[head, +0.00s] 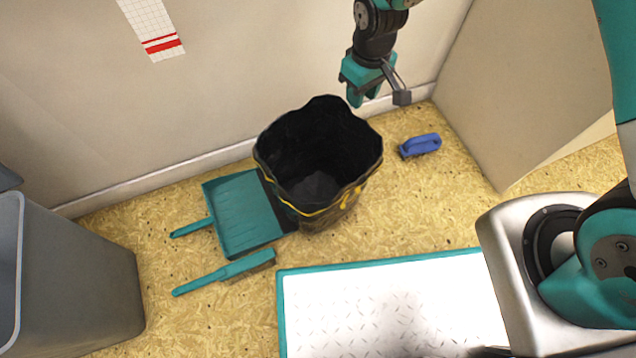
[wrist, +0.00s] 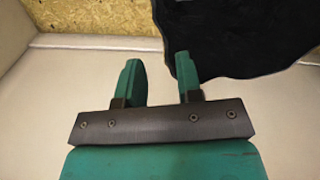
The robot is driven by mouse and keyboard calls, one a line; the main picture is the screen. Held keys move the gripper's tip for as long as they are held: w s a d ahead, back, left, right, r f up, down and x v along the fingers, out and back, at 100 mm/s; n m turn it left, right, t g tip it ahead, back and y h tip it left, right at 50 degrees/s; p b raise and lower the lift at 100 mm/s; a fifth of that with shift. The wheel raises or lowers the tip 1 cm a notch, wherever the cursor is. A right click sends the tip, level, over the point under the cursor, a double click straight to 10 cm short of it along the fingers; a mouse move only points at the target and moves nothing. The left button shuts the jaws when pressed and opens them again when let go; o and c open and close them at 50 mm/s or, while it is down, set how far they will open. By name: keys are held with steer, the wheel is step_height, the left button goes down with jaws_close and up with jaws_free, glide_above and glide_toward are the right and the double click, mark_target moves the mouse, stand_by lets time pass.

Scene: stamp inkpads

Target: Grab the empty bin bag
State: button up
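The empty black bin bag (head: 315,150) stands open on the floor near the wall, with a yellow drawstring around its side. Its inside looks empty. I cannot tell whether a bin is under it. My gripper (head: 380,98) is above and beyond the bag's back right rim in the head view, apart from it. In the wrist view my gripper (wrist: 158,65) is open, with nothing between its two teal fingers. The black bag (wrist: 235,35) fills the upper right there, and the right finger overlaps its edge in the picture.
A teal dustpan (head: 240,215) touches or nearly touches the bag's left side, with a teal brush (head: 225,272) in front. A blue-handled brush (head: 420,145) lies to the right. A grey bin (head: 85,275) stands at left, a teal-edged white platform (head: 390,300) in front.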

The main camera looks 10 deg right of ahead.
steer(key=b, duration=0.2)
glide_above(351, 131)
step_height(351, 131, down, 4)
step_height(351, 131, down, 6)
steer(key=b, duration=0.4)
steer(key=shift+w+d+r, duration=0.1)
steer(key=shift+r, duration=0.25)
jaws_close()
